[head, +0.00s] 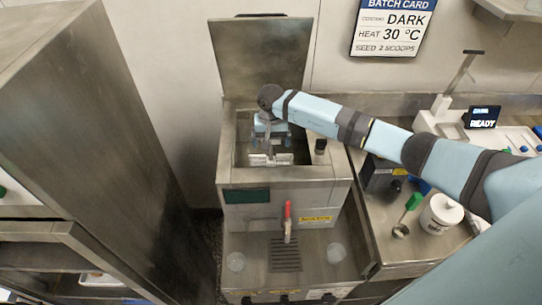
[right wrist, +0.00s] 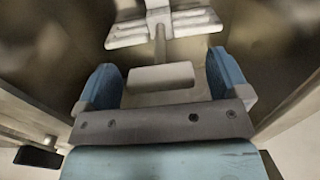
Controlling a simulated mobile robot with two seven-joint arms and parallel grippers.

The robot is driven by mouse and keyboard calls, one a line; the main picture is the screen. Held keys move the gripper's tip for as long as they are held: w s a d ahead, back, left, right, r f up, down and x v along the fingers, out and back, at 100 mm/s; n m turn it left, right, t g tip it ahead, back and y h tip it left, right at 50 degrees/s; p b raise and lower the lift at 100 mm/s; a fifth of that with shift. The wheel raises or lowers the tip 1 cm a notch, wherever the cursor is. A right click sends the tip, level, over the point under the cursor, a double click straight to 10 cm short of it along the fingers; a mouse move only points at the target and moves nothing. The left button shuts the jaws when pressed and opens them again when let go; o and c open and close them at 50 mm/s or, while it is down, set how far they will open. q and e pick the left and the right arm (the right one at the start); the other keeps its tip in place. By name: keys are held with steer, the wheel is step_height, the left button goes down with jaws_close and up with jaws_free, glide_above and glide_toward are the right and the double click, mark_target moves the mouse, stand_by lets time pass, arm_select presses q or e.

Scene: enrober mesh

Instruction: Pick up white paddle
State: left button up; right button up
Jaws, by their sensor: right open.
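The white paddle (head: 262,159) is in the open tank (head: 330,172) of the steel machine. In the right wrist view, its slatted white head (right wrist: 165,28) is at the top, and a thin rod runs from it to a pale block-shaped grip (right wrist: 160,77). My right gripper (head: 270,132) reaches down over the tank opening, above the paddle head. In the right wrist view, my right gripper (right wrist: 165,85) is open, with a blue finger on each side of the pale grip and a gap on both sides. My left gripper is not in view.
The tank's raised lid (head: 262,55) stands behind the opening, and its steel walls surround my gripper closely. A red-handled tap (head: 287,215) is on the front. A tall steel cabinet (head: 90,130) stands left. A white tub (head: 440,213) and a green-handled scoop (head: 413,202) are on the right counter.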

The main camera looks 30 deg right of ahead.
steer(key=c, duration=1.3)
steer(key=shift+r, duration=0.1)
steer(key=shift+c, duration=0.2)
